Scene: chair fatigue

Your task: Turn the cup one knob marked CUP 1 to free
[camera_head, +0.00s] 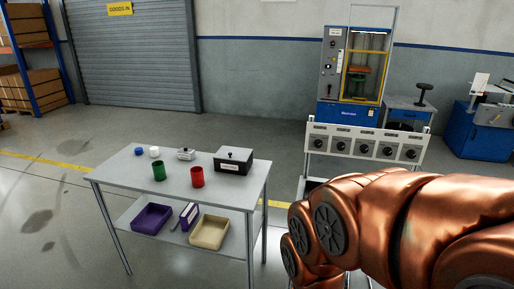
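A grey panel (372,132) with a row of several black round knobs stands on a frame at the right, in front of the blue test machine. The leftmost knob (318,143) and the rightmost knob (410,154) both show. The labels by the knobs are too small to read, so I cannot tell which one is marked CUP 1 or where it points. My copper-coloured arm fills the lower right, below and in front of the panel. My gripper is not in view.
A grey table (120,182) at left bears a green cup (158,171), a red cup (197,177) and a black box (233,160). Its lower shelf holds a purple bin (151,218) and a beige bin (209,232). The blue machine (349,115) stands behind the panel. Floor left of the table is clear.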

